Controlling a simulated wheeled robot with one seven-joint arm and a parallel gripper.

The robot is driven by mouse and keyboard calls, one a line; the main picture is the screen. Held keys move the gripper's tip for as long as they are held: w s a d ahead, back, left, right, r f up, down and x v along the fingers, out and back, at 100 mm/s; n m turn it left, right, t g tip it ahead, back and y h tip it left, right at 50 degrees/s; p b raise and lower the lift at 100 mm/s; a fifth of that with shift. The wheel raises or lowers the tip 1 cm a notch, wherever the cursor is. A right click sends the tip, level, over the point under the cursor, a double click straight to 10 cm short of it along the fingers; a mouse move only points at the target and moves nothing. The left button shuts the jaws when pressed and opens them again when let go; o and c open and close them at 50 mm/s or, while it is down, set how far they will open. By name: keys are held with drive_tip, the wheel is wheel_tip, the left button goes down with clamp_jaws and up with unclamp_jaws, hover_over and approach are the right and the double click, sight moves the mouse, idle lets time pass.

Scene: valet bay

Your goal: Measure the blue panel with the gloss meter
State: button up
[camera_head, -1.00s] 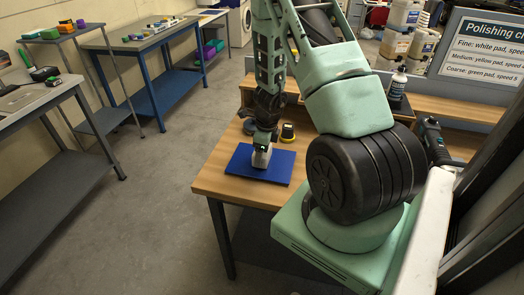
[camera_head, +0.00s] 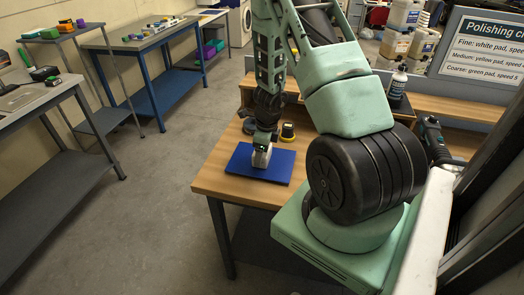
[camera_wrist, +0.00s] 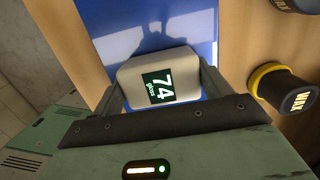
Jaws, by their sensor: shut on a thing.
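The blue panel (camera_head: 240,167) lies flat on the wooden table. The gloss meter (camera_head: 261,157) is a small pale box that appears to rest on the panel, near its middle. My gripper (camera_wrist: 160,92) is shut on the gloss meter, one finger on each side. The underside of the meter is hidden, so its contact with the panel cannot be seen directly.
A dark wax container with a yellow band (camera_wrist: 270,75) stands on the table beside the panel. Workbenches (camera_head: 140,42) line the left wall. Bare wood shows around the panel (camera_head: 212,178).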

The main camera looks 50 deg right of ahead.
idle(0.3)
drive_tip(key=shift+r+p, duration=3.3)
drive_tip(key=shift+r, duration=0.15)
